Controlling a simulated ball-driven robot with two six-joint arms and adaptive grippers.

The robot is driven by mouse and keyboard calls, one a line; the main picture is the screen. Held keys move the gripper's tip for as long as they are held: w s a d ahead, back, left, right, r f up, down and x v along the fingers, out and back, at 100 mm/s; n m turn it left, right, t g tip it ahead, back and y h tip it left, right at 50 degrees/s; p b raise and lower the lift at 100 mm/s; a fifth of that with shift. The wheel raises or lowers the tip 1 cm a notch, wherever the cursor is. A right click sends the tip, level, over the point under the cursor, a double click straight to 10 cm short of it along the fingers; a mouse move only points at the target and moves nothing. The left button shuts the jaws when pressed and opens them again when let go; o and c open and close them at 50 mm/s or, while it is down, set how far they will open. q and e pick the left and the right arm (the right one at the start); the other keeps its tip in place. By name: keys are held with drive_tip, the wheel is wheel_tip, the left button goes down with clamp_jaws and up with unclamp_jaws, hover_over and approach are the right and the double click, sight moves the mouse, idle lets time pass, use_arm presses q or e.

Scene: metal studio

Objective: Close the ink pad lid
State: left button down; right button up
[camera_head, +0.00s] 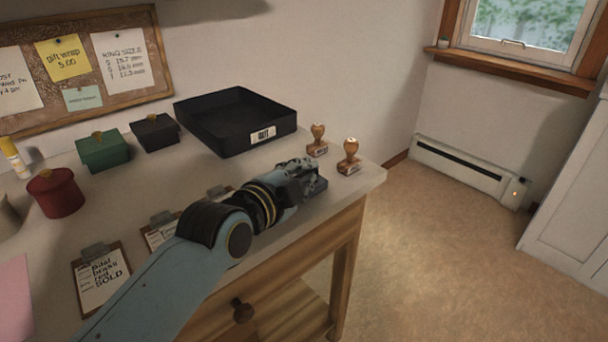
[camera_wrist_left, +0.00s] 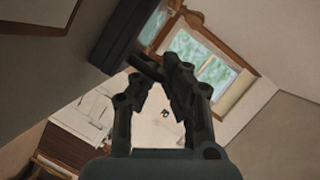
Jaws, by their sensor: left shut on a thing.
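The ink pad (camera_head: 319,186) is a small dark box at the front right edge of the desk, largely hidden by my left gripper (camera_head: 306,171). In the left wrist view a dark slab (camera_wrist_left: 118,35), which looks like the ink pad, stands at the upper left. A dark strip (camera_wrist_left: 146,66), apparently its lid, runs from it to the fingertips of my left gripper (camera_wrist_left: 160,77). The fingers are shut on this strip. The lid's angle is hard to tell. My right gripper is in neither view.
Two wooden stamps (camera_head: 348,158) (camera_head: 317,142) stand just beyond the gripper. A black tray (camera_head: 220,125) sits behind, with green (camera_head: 103,152) and black (camera_head: 155,132) boxes and a red pot (camera_head: 55,192) to its left. Clipboards (camera_head: 101,281) lie along the front.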

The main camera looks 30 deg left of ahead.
use_arm(q)
drive_tip(key=shift+f, duration=0.15)
drive_tip(key=c, duration=1.7)
unclamp_jaws()
drive_tip(key=shift+a, duration=0.1)
drive_tip(key=shift+s, duration=0.1)
drive_tip(key=v, duration=1.2)
